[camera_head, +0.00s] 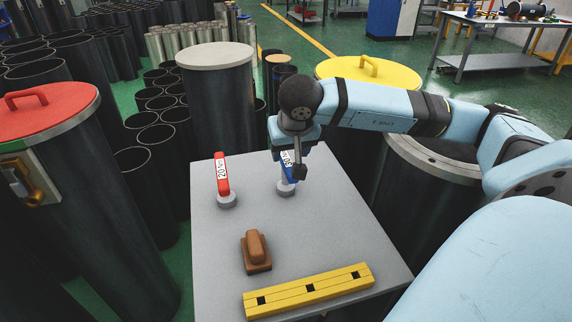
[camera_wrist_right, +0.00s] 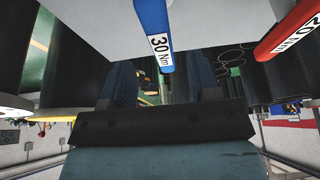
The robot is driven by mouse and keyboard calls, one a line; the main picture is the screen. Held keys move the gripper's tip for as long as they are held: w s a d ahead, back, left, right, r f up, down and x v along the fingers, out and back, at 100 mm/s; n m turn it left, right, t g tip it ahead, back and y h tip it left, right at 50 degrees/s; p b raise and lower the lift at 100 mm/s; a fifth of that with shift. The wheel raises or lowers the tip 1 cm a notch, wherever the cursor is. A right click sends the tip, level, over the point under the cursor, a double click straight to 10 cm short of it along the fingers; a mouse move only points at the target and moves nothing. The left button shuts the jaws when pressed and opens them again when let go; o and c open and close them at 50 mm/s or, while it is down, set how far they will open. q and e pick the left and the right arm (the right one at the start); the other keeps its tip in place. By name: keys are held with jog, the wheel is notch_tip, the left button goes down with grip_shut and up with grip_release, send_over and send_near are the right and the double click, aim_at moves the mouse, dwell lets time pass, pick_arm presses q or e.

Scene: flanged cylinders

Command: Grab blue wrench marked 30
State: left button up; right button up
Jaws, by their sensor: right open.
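The blue wrench (camera_head: 288,178) stands upright on a round grey base on the grey table, partly hidden by my right gripper (camera_head: 290,160). In the right wrist view the blue wrench (camera_wrist_right: 155,32) shows a white "30 Nm" label. My right gripper (camera_wrist_right: 161,78) is open, its two dark blue fingers on either side of the wrench's near end in the picture. I cannot tell whether that end lies between the fingers in depth; no touch shows. My left gripper is not in view.
A red wrench (camera_head: 222,174) stands left of the blue one and shows in the wrist view (camera_wrist_right: 290,30). A brown handled block (camera_head: 256,252) and a yellow slotted bar (camera_head: 308,291) lie nearer on the table (camera_head: 340,230). Large dark cylinders (camera_head: 218,95) surround the table.

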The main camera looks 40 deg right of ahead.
aim_at(286, 158)
jog(key=shift+w+p+x, duration=0.15)
jog(key=shift+p+x, duration=0.1)
jog(key=shift+x, duration=1.15)
jog(key=shift+w+p+x, duration=0.15)
jog(key=shift+p+x, duration=0.05)
jog(key=shift+x, duration=1.15)
jog(key=shift+d+r, duration=0.1)
jog(key=shift+c, duration=0.4)
grip_shut()
